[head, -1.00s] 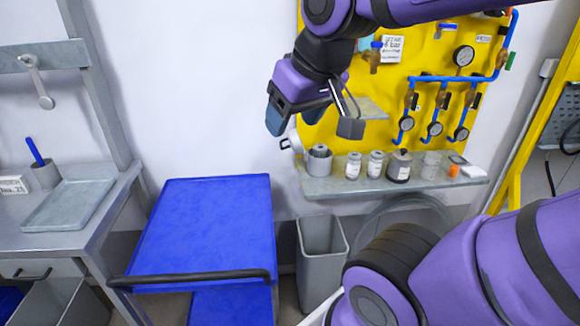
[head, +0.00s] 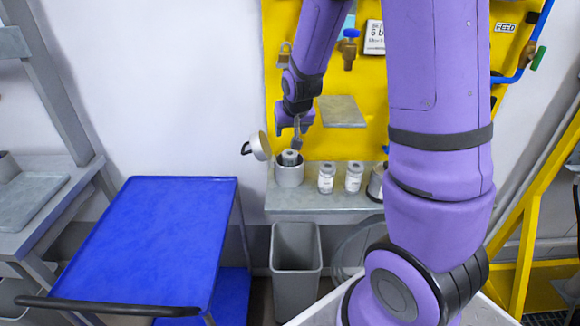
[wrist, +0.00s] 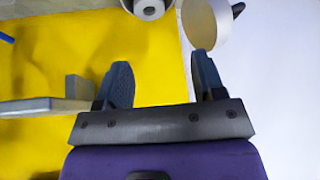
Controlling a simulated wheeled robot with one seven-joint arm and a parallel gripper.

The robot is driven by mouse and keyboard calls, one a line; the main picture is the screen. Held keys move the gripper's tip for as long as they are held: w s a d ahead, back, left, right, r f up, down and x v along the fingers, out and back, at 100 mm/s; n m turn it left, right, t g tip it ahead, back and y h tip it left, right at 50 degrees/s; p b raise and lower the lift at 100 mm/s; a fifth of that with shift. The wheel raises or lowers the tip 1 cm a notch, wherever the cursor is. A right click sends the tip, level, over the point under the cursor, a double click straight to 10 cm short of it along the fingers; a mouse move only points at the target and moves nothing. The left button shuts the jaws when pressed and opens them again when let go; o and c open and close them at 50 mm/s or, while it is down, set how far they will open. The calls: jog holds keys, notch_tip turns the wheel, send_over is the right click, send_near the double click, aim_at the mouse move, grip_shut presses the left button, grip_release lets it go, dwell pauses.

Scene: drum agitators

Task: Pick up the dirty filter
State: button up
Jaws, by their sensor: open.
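The filter (head: 290,157) looks like a small grey-white cylinder with a dark hole in its top. It stands upright in a round metal housing (head: 289,176) on the wall shelf, with its top showing above the rim. The housing's round lid (head: 262,146) is swung open to the left. My gripper (head: 297,140) is just above the filter, fingers pointing down, open and empty. In the wrist view, the filter (wrist: 149,8) is at the top edge, ahead of and between the open fingers (wrist: 162,62), with the lid (wrist: 205,24) to its right. The filter's lower part is hidden.
Jars (head: 326,178) stand on the shelf (head: 300,201) right of the housing. A small grey ledge (head: 341,112) sticks out from the yellow board (head: 385,92) near my gripper. A blue cart (head: 150,230) and a grey bin (head: 296,262) stand below.

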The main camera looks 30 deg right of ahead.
send_near(290, 153)
jog(key=shift+h, duration=0.3)
jog(key=shift+a+x, duration=0.2)
jog(key=shift+x, duration=2.4)
jog(key=shift+a+x, duration=0.2)
jog(key=shift+x, duration=2.4)
jog(key=shift+s+f, duration=0.1)
jog(key=c, duration=0.6)
